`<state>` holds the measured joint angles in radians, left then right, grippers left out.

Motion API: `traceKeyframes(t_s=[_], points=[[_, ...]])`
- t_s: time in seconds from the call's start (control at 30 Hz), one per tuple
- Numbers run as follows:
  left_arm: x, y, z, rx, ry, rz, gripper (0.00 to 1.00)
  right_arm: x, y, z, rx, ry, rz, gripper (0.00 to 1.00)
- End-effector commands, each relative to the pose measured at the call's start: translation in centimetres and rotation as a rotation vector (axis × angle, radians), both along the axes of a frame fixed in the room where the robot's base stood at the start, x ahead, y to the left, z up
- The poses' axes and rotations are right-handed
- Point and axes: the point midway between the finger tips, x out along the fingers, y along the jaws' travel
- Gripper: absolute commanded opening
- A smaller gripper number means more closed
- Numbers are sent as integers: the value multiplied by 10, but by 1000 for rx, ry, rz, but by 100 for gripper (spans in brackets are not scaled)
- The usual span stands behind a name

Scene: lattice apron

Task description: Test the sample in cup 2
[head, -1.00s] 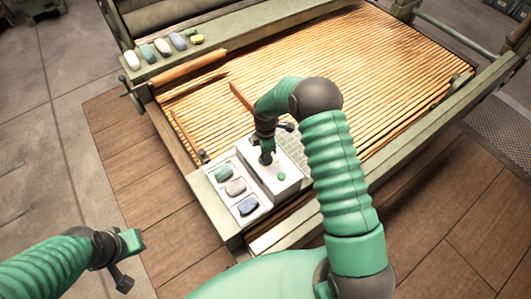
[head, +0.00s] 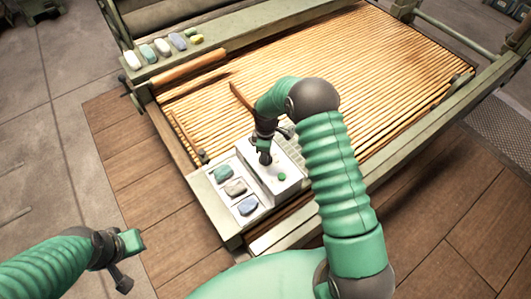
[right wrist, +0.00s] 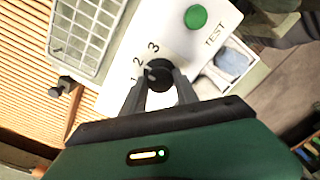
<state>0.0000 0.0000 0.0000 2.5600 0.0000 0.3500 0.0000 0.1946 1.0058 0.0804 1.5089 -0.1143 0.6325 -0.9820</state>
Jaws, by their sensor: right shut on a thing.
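A white tester box (head: 282,180) carries a green button (right wrist: 196,17) labelled TEST and a dark dial knob (right wrist: 159,78) with the numbers 1, 2 and 3 around it. A small light mark on the knob faces the numbers' side; I cannot tell exactly which number it meets. My right gripper (right wrist: 158,88) is shut on the knob. Beside the box is a white tray (head: 212,181) with three compartments, holding a teal sample (head: 222,172), a grey sample (head: 235,187) and a blue sample (head: 248,206). My left gripper (head: 128,258) hangs away at lower left; its jaw gap is unclear.
Several coloured lumps (head: 162,47) lie on the far left rail. A grille panel (right wrist: 85,30) is behind the knob.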

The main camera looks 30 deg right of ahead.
Motion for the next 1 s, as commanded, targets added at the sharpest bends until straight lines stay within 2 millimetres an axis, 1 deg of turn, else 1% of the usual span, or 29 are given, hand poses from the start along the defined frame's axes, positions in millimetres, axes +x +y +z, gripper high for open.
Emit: traceKeyframes(t_s=[0.03,0.17,0.2,0.33,0.63,0.73,0.77,0.87,1.0], points=[[0,0,1,0,0,0,0,5,-2,4,-4,-13,0,0],[0,0,1,0,0,0,0,5,-2,4,-4,-13,0,0],[0,0,1,0,0,0,0,5,-2,4,-4,-13,0,41],[0,0,0,0,0,0,0,4,-1,3,-3,-10,1,58],[0,0,0,0,0,0,0,2,-1,2,-1,-5,1,58],[0,0,-1,0,0,0,0,3,-1,11,-1,-7,1,58],[0,0,-1,0,0,0,0,3,-1,16,-1,-8,1,58],[0,0,-3,0,0,0,0,3,-1,39,-1,-10,1,58],[0,0,-5,0,0,0,0,3,-1,81,-2,-11,1,58]])
